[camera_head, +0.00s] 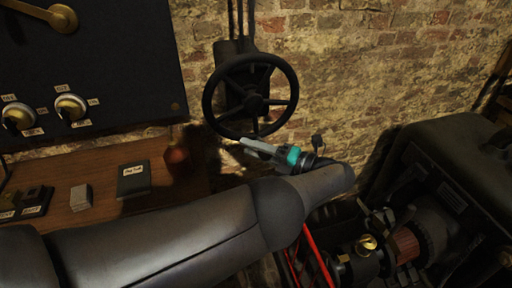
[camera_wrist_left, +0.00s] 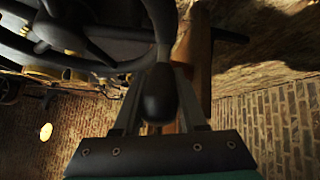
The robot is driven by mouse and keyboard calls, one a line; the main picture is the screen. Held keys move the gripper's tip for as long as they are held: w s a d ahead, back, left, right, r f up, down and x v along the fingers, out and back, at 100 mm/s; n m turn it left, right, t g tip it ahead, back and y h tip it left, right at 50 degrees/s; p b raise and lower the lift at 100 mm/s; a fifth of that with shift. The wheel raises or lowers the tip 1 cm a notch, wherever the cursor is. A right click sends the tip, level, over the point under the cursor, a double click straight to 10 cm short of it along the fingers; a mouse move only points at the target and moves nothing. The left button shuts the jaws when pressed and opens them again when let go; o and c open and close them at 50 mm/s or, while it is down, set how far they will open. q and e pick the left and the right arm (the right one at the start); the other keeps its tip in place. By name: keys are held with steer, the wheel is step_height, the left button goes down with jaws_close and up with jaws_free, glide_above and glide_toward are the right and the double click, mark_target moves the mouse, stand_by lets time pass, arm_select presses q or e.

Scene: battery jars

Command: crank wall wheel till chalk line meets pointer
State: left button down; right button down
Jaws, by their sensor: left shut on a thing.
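The black wall wheel (camera_head: 254,103) is spoked and mounted on the brick wall at the upper middle of the head view. It also shows at the upper left of the left wrist view (camera_wrist_left: 66,14). My left gripper (camera_head: 245,145) is at the wheel's lower rim. In the left wrist view, its fingers (camera_wrist_left: 160,88) are shut around a dark rounded crank knob (camera_wrist_left: 158,97) beside the wheel rim. I cannot make out the chalk line or the pointer in either view. My right gripper is not in view.
A black panel (camera_head: 95,75) with brass knobs and a lever hangs at left. Below it, a wooden bench (camera_head: 105,182) holds a dark labelled block (camera_head: 134,180) and a pale block (camera_head: 81,197). A dark machine casing (camera_head: 445,165) and red cables (camera_head: 317,255) fill the lower right.

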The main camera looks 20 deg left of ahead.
arm_select(q)
steer(key=shift+s+a+f, duration=0.15)
steer(key=shift+s+f, duration=0.05)
stand_by(0.3)
steer(key=shift+c, duration=2.3)
jaws_free()
steer(key=shift+r, duration=0.1)
steer(key=shift+w, duration=0.1)
steer(key=shift+r, duration=0.1)
